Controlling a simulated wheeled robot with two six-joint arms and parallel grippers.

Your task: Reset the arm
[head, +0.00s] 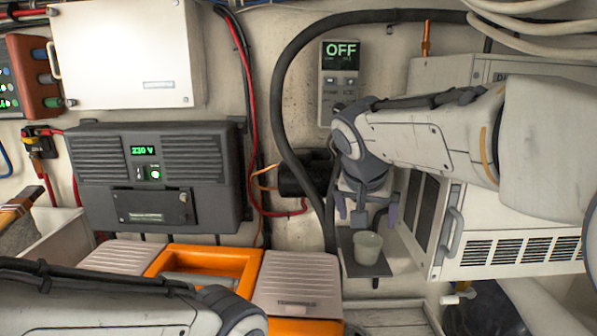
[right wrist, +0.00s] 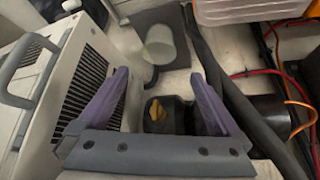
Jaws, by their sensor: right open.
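My right arm reaches in from the right in the head view. Its gripper (head: 367,208) points down with its two purple fingers apart and nothing between them. It hangs just above and behind a pale translucent cup (head: 367,246) on a small dark plate (head: 347,243). In the right wrist view the open fingers (right wrist: 160,92) frame a dark fitting with a yellow top (right wrist: 156,110). The cup (right wrist: 160,44) stands beyond the fingertips, apart from them. My left arm crosses the lower left of the head view; its gripper is out of frame.
A white vented unit (head: 510,232) with a handle stands close right of the gripper. A black hose (head: 280,110) and a black cylinder (head: 300,176) are to its left. A wall panel reading OFF (head: 341,82) is behind. An orange-and-grey case (head: 245,262) lies front left.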

